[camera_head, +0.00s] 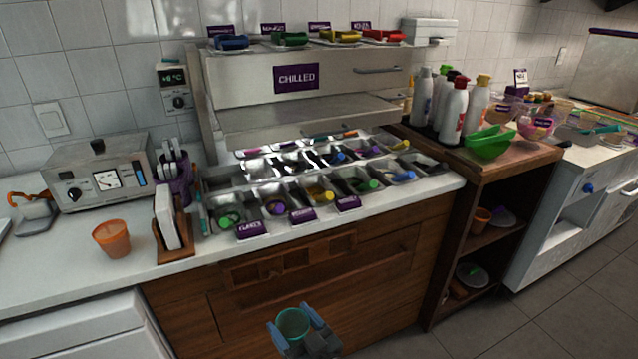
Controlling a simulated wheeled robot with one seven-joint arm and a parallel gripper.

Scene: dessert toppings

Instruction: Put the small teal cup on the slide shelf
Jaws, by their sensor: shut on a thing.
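The small teal cup (293,324) is at the bottom centre in the camera_head view. My gripper (296,321) is shut on it, with one finger on each side, and the cup's open top faces up. The gripper and cup are in front of the wooden counter front, low in the picture. A grey flat shelf (310,118) juts out under the CHILLED sign, above the topping pans; I take this for the slide shelf. Its visible top looks bare.
Several topping pans (275,207) with coloured handles sit below the shelf. An orange cup (113,238) stands on the left counter. Squeeze bottles (453,108) and a green bowl (489,143) stand on the wooden cart at right. Open floor (480,325) shows at lower right.

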